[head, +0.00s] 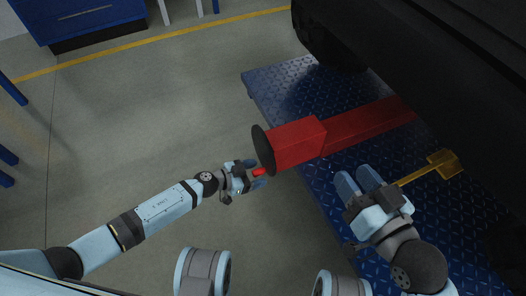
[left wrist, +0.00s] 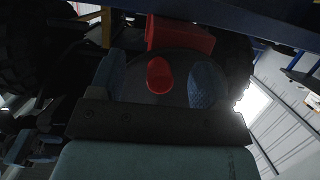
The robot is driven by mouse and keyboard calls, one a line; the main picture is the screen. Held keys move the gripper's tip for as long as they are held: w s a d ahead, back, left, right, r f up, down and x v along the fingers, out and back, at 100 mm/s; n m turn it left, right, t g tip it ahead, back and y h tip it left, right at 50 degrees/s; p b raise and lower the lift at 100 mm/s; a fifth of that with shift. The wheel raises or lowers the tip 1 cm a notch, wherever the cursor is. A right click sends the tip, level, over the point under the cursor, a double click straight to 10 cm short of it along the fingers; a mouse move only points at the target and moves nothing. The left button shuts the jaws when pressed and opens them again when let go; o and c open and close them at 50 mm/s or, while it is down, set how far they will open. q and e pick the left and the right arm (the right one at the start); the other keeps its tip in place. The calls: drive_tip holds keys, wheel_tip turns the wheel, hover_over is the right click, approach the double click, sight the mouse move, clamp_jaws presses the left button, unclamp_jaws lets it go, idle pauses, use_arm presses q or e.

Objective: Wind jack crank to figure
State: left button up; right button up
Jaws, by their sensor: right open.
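The red jack (head: 298,145) lies over the blue platform, with a dark crank disc (head: 262,150) on its left end. A red crank knob (head: 259,172) sticks out from the disc. My left gripper (head: 254,174) is at the knob. In the left wrist view the knob (left wrist: 160,75) stands between the two spread fingers, with a gap on each side, and the dark disc is behind it. My right gripper (head: 360,184) is open and empty over the platform, right of and below the jack. I cannot make out any figure or readout.
The blue tread-plate platform (head: 285,78) carries a dark vehicle (head: 440,60) with a large tyre (head: 325,35). A yellow bar with a flat end (head: 443,164) lies beside my right gripper. Bare grey floor is free left of the platform. A blue cabinet (head: 80,20) stands far left.

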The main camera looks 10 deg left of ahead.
use_arm(q)
drive_tip(key=c, duration=1.2)
drive_tip(key=w+m+b, duration=0.1)
drive_tip(key=w+a+m+t+b, duration=0.1)
drive_tip(key=m, duration=0.1)
drive_tip(key=shift+a+f+y, duration=0.2)
drive_tip(key=shift+f+y, duration=0.2)
drive_tip(key=shift+w+a+r+m+t, duration=0.1)
drive_tip(key=shift+w+a+m+t, duration=0.1)
drive_tip(key=shift+w+m+t, duration=0.1)
